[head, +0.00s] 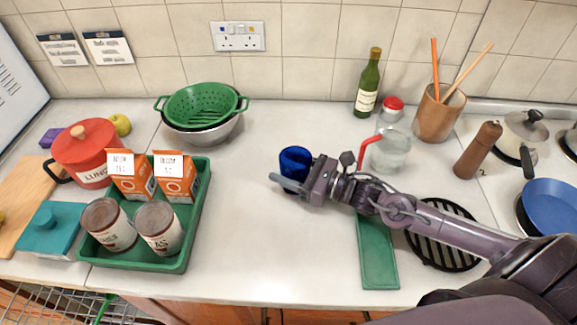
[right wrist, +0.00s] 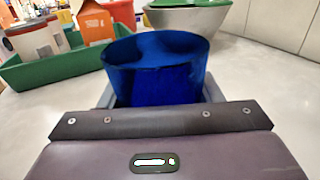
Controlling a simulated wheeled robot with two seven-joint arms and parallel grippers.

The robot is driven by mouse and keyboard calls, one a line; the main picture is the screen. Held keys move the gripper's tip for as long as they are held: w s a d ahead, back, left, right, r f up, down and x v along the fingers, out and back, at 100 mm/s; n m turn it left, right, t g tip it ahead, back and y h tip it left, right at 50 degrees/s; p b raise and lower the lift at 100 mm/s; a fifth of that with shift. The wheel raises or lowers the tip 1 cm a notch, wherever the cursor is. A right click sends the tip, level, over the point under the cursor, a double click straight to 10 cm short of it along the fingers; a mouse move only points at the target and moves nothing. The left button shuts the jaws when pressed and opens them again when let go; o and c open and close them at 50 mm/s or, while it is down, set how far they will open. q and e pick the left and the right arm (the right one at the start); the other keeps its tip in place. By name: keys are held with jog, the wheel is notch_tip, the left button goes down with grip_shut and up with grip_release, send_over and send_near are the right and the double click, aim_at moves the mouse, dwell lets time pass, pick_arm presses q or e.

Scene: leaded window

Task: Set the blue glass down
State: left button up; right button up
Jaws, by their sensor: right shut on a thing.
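The blue glass (head: 296,160) is upright at the middle of the counter in the head view. It fills the middle of the right wrist view (right wrist: 157,75). My right gripper (head: 290,181) comes in from the right and is shut on the blue glass. The fingers lie on either side of the lower part of the glass. The base of the glass is hidden by the gripper, so I cannot tell whether it touches the counter. My left gripper is not in view.
A green tray (head: 196,228) with cans and orange cartons stands at the left. A green colander (head: 200,104) in a metal bowl is at the back. A clear jug (head: 391,150) with a red handle stands behind my right arm. The counter (head: 245,215) left of the glass is clear.

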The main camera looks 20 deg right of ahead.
jog(key=shift+f, duration=0.15)
jog(key=o, duration=1.2)
